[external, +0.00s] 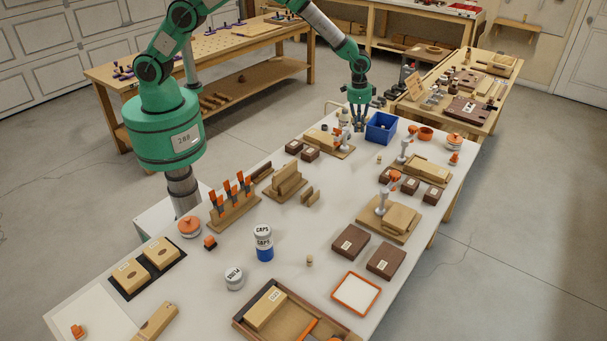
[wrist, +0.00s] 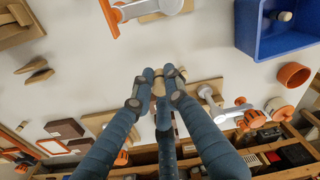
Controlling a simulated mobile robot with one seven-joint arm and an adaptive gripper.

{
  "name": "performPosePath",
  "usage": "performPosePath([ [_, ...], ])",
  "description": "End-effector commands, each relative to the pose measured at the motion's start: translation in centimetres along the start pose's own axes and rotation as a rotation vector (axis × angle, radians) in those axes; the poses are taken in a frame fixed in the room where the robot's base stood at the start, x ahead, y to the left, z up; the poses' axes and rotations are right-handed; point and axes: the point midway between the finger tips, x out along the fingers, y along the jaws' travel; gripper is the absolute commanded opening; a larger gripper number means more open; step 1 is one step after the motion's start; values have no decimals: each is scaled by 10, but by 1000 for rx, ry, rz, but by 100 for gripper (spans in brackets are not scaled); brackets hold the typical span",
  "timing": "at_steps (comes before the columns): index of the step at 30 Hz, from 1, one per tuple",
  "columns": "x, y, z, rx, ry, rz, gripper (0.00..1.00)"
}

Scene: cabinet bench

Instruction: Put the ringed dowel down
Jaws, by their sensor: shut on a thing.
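My gripper (external: 361,129) is at the far part of the white bench, just left of the blue bin. Its fingers also show in the wrist view (wrist: 163,88), closed together on a small tan wooden piece (wrist: 158,87), which I take as the ringed dowel. The fingers cover most of it, and I cannot make out its ring. In the external view the held dowel is too small and hidden to tell. Another small dowel (external: 379,159) stands on the bench nearer the camera, and one more (external: 309,260) stands farther forward.
The blue bin (wrist: 247,38) has a small pale piece (wrist: 284,16) inside. Orange-handled clamps on wooden boards (external: 340,153) stand close by, with an orange bowl (external: 425,134) right of the bin.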

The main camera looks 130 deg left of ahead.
Motion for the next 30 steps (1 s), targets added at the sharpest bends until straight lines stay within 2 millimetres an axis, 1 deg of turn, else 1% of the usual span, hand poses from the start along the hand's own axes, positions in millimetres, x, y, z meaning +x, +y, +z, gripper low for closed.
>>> performPosePath([
  [1,2,-11,-11,-13,-1,-1,4],
  [6,4,-44,-41,-51,-12,-5,4],
  [11,7,-77,-65,-88,-23,-8,4],
  [15,8,-108,-84,-120,-31,-10,4],
  [24,12,-174,-112,-190,-51,-15,4],
  [30,12,-208,-122,-225,-61,-18,4],
])
